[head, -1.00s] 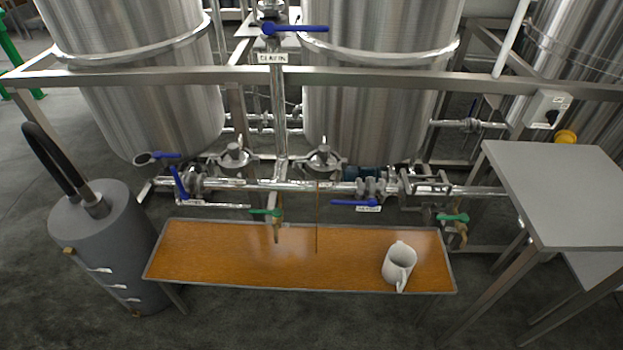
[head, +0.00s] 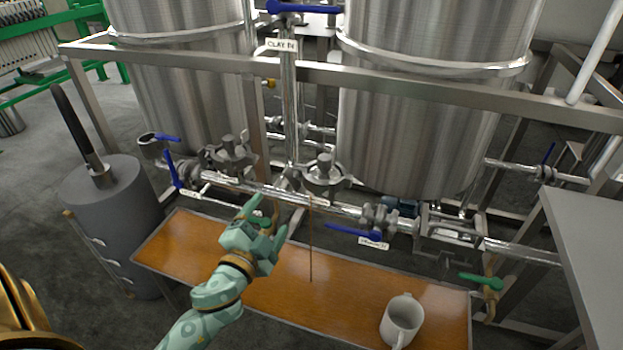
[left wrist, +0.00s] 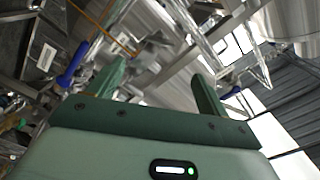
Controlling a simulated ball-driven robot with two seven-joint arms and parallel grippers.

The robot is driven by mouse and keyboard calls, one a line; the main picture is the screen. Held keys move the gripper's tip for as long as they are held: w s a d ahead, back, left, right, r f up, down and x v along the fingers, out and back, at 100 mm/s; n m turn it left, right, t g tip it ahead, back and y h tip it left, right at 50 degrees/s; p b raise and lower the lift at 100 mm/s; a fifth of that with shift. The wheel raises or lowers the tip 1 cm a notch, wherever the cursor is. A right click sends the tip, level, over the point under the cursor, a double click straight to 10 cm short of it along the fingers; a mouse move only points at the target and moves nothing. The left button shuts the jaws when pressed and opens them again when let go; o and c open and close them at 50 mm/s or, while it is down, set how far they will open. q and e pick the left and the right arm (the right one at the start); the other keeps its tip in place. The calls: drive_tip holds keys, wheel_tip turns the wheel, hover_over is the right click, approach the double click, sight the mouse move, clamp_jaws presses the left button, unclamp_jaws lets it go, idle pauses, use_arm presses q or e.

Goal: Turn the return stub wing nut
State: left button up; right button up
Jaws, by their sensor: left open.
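Two metal clamp fittings with knobs sit on the pipework under the tanks, the left clamp (head: 229,153) and the right clamp (head: 325,174). I cannot tell which part is the return stub wing nut. My left gripper (head: 264,222) is open and empty, above the orange-brown tray and in front of the horizontal pipe (head: 262,190), below and between the two clamps. In the left wrist view its two green fingers (left wrist: 158,72) stand apart, with a blurred grey metal fitting (left wrist: 150,52) beyond them. My right gripper is not in view.
A thin brown stream (head: 311,250) falls onto the tray (head: 165,250). A white mug (head: 402,320) stands at the tray's right. Blue valve handles (head: 352,232) and a green one (head: 481,280) stick out. A grey cylinder (head: 112,205) stands left, a grey table (head: 590,240) right.

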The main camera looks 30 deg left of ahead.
sight(291, 183)
use_arm(q)
drive_tip(key=x, duration=0.4)
drive_tip(key=b+x, duration=0.1)
drive_tip(key=x, duration=0.3)
drive_tip(key=shift+w+f, duration=0.2)
drive_tip(key=shift+f, duration=0.05)
drive_tip(key=b+x, duration=0.2)
drive_tip(key=x, duration=0.4)
drive_tip(key=shift+w+a+r, duration=0.1)
drive_tip(key=shift+w, duration=0.35)
drive_tip(key=shift+r, duration=0.1)
drive_tip(key=shift+c, duration=0.4)
drive_tip(key=c, duration=0.9)
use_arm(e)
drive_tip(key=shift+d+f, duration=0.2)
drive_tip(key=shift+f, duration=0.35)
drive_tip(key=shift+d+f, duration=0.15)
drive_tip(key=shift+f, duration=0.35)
